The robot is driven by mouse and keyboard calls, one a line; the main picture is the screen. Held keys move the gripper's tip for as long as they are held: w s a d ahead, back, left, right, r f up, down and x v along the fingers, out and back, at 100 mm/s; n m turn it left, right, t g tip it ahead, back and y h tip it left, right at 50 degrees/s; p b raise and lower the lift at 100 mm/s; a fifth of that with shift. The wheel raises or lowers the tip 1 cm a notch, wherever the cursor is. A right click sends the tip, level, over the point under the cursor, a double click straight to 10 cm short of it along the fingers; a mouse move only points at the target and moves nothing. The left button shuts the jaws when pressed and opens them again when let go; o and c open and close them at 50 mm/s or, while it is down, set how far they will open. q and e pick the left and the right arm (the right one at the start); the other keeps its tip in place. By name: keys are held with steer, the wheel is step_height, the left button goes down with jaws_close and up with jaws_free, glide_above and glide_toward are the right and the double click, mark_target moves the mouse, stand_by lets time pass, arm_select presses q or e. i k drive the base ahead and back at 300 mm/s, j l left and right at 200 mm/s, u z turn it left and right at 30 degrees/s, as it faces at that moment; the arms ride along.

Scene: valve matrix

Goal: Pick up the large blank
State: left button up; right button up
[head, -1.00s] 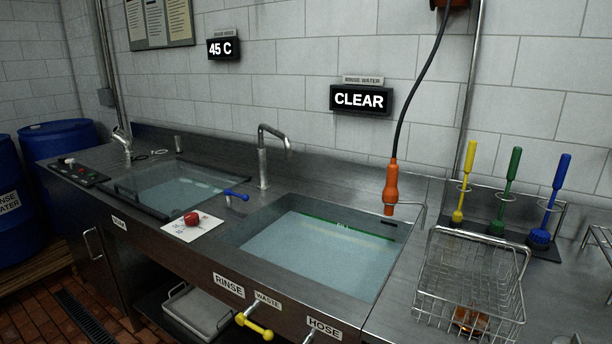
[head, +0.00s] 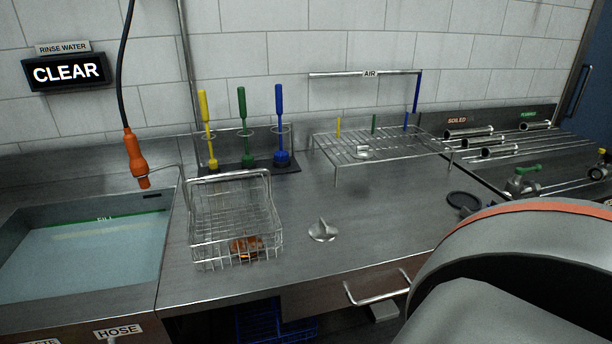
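A round metal disc with an upright fin (head: 322,231) lies on the steel counter, right of the wire basket. It looks like a blank. A smaller-looking pale metal piece with a similar raised part (head: 362,153) sits on the wire rack; I cannot tell for sure which of the two is the large blank. Neither gripper is in view. A grey part of my own body with an orange band fills the lower right and hides part of the counter there.
A wire basket (head: 233,215) holding an orange-brown piece stands left of the disc, beside the rinse sink (head: 90,255). The wire rack (head: 375,148) stands behind. Yellow, green and blue brushes (head: 243,130) stand at the wall. Metal tubes and valves (head: 500,150) lie right. Counter around the disc is clear.

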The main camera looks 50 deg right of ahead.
mark_target(324, 231)
steer(key=z, duration=1.55)
steer(key=k+j, duration=0.1)
steer(key=j, duration=0.2)
steer(key=k+j+z, duration=0.1)
steer(key=j, duration=0.2)
